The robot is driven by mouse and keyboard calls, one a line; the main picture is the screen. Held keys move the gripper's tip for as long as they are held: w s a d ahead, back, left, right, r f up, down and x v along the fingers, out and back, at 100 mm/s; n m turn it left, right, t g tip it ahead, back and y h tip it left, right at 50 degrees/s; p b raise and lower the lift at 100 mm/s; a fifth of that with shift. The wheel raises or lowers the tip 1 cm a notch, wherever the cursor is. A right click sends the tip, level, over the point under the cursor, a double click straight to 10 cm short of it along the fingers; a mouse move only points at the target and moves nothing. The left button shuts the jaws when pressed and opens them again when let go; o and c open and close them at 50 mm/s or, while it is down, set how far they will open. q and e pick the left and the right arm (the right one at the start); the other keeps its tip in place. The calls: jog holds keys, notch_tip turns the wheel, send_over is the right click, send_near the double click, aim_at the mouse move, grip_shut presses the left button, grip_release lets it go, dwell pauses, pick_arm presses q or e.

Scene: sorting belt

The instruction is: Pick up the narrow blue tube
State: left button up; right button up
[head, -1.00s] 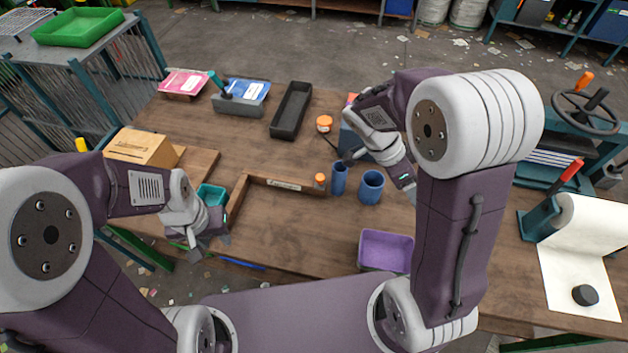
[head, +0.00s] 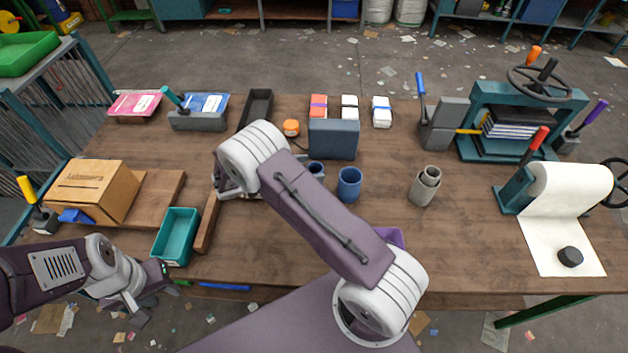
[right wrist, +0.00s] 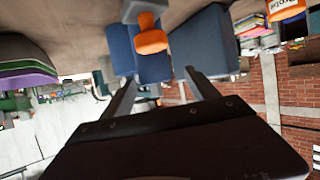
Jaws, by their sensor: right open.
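The narrow blue tube (head: 316,168) stands upright on the table, partly hidden behind my right arm in the head view. The wider blue tube (head: 349,184) stands just right of it, nearer to me. In the right wrist view, which is upside down, my right gripper (right wrist: 160,78) is open and empty. The narrow tube (right wrist: 152,68) shows ahead, between its fingers in the picture. In the head view my right fingers are hidden by the arm. My left gripper (head: 145,295) is at the near left table edge; its jaw opening is unclear.
A dark blue box (head: 334,138) stands behind the tubes. A teal bin (head: 176,237) and a wooden frame piece (head: 207,222) lie on the left. A purple tray (head: 392,237) is mostly hidden by my arm. Grey cups (head: 425,186) stand on the right, with clear table around them.

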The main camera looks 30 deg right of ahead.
aim_at(321, 167)
jog(key=x, duration=0.1)
jog(key=p+x, duration=0.1)
jog(key=x, duration=0.2)
jog(key=shift+s+d+p, duration=0.25)
jog(key=shift+s+p, duration=0.05)
jog(key=shift+s, duration=0.05)
jog(key=shift+w+d+f, duration=0.15)
jog(key=shift+d+f, duration=0.15)
grip_shut()
jog(key=shift+r, duration=0.15)
notch_tip(321, 167, up, 9)
jog(key=shift+r+b, duration=0.2)
jog(key=shift+b, duration=0.5)
jog(key=shift+r, duration=0.2)
